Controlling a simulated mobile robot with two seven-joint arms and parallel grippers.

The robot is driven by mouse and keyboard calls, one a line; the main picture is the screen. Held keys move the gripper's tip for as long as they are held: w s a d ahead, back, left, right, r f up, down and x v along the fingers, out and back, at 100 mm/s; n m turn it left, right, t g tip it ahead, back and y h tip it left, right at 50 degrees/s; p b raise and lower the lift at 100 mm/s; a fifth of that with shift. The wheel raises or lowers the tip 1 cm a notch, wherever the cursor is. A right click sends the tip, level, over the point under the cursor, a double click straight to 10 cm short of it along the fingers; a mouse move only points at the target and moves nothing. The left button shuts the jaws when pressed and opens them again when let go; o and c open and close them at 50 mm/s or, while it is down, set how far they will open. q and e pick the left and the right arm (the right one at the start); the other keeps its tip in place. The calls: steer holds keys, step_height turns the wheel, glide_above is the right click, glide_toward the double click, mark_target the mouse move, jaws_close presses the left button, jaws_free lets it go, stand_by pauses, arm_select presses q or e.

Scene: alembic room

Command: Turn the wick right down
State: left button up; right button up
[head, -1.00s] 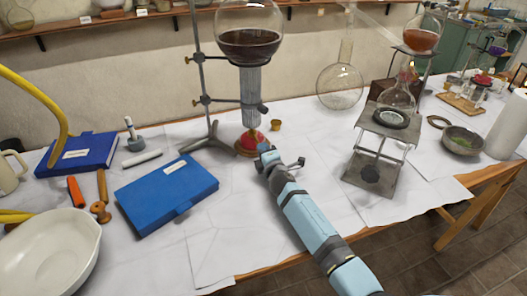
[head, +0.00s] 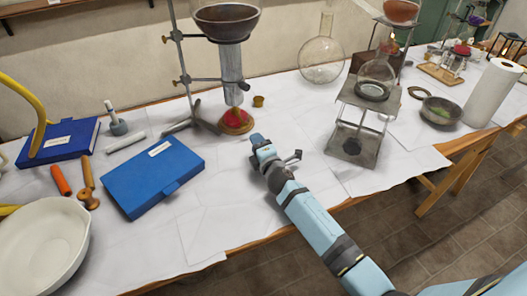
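A spirit lamp (head: 237,120) with a red body and a brass-coloured base stands on the white-covered table, below a grey wire-like sleeve and a round flask of dark liquid (head: 226,22) on a stand. Its wick and any wick knob are too small to make out, and I see no clear flame. My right gripper (head: 257,138) is to the right and in front of the lamp, apart from it, pointing away from me over the table. I see nothing held in it, but its finger gap does not show. My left gripper is out of view.
The stand's rod (head: 182,60) and feet are left of the lamp. A small brass cup (head: 258,101) is behind it. The cloth in front is clear.

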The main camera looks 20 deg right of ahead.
steer(key=s, duration=0.5)
steer(key=shift+s+d, duration=0.1)
steer(key=shift+s, duration=0.05)
steer(key=shift+r, duration=0.1)
